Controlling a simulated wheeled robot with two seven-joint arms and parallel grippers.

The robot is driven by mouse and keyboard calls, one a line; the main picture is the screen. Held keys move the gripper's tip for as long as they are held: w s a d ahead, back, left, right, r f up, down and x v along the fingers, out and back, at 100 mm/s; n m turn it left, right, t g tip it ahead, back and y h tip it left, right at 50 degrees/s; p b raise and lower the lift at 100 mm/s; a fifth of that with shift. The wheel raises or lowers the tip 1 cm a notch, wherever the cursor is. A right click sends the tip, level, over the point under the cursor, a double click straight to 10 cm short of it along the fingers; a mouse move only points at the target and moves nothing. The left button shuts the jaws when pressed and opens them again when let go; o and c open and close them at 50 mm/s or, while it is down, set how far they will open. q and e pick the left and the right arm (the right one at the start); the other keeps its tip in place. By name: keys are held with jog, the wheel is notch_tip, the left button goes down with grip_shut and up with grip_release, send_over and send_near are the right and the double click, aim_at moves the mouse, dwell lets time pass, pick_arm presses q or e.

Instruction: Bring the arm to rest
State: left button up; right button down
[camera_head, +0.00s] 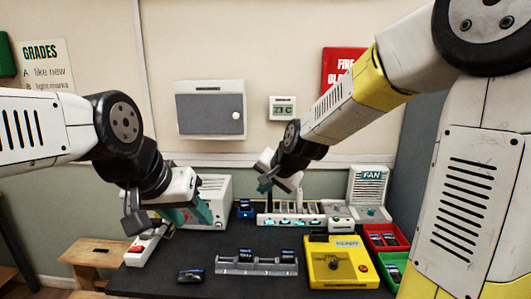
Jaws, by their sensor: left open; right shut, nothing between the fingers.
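My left arm comes in from the left edge and bends down at its dark wrist. My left gripper (152,218) is open over the left part of the dark table (225,255), close to a small white device with a red part (146,246). I cannot tell whether it touches that device. My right arm comes in from the upper right and reaches to the middle of the table's back. My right gripper (265,187) is shut and empty, in front of the wall and above the left end of a white lit rack (290,221).
A grey holder (256,268) with phones and a loose phone (190,276) lie at the front. A yellow machine (345,265), red bin (402,237) and green bin (391,273) stand right. A white box (215,190) stands behind my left gripper. A wooden stool (97,249) is left.

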jog(key=s+d+r+n+h, duration=0.1)
jog(key=s+d+r+n, duration=0.1)
jog(key=s+d, duration=0.5)
jog(key=s+d+r+n+g+h, duration=0.1)
jog(key=s+d+r+n, duration=0.2)
jog(key=s+d, duration=0.4)
jog(key=s, duration=0.8)
jog(key=shift+d+r, duration=0.35)
jog(key=shift+d, duration=0.05)
